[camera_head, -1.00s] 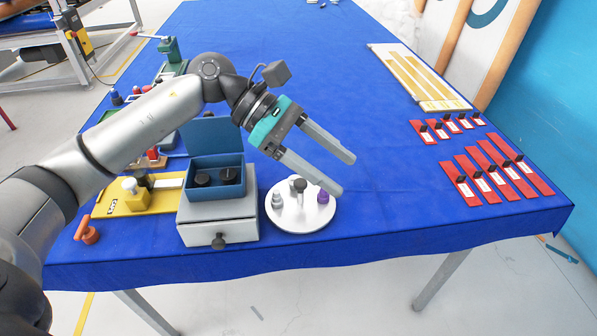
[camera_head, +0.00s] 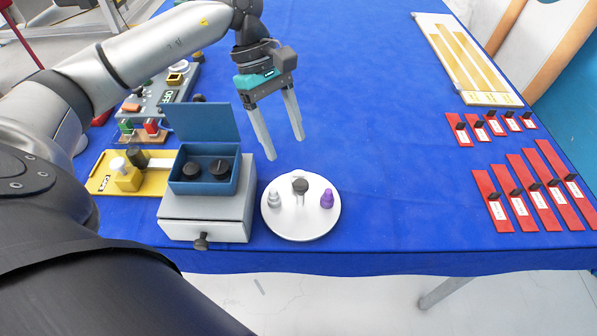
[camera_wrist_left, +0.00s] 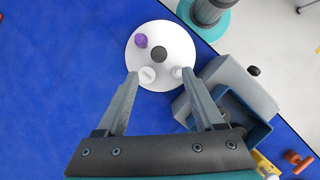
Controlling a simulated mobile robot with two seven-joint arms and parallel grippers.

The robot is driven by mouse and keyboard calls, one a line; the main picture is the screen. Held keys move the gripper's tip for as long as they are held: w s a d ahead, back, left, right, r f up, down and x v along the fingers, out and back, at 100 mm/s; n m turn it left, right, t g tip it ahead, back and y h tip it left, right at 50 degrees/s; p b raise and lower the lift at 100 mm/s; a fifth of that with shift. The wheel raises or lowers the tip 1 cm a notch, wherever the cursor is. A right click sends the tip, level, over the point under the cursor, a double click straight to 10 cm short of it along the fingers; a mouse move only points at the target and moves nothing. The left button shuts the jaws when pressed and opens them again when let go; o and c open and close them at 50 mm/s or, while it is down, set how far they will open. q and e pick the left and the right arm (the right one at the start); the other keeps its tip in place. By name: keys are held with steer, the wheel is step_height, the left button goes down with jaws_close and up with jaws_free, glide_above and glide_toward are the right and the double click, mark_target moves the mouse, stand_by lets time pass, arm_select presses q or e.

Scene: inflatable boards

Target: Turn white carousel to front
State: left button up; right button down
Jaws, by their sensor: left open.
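The white carousel (camera_head: 300,225) is a round disc near the table's front edge, right of the grey drawer box. It carries a grey piece (camera_head: 274,199) at left, a dark-topped post (camera_head: 300,186) in the middle and a purple piece (camera_head: 327,198) at right. The carousel also shows in the left wrist view (camera_wrist_left: 181,46), with a white piece (camera_wrist_left: 147,75) near one fingertip. My left gripper (camera_head: 286,148) is open and empty, its fingers pointing down above and behind the carousel. In the left wrist view, the fingertips (camera_wrist_left: 160,73) flank the disc's near part. My right gripper is not in view.
The grey drawer box (camera_head: 206,218) with an open blue box (camera_head: 205,184) on top stands close left of the carousel. A yellow board (camera_head: 101,180) lies farther left. Red slats (camera_head: 490,200) lie at right. Blue cloth (camera_head: 400,190) between them and the carousel is clear.

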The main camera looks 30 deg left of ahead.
mark_target(300, 183)
arm_select(q)
steer(key=x, duration=0.8)
steer(key=shift+d+f, duration=0.25)
steer(key=shift+f, duration=0.3)
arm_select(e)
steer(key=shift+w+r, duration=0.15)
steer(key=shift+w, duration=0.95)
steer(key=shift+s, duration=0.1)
arm_select(q)
steer(key=shift+c, duration=0.5)
jaws_close()
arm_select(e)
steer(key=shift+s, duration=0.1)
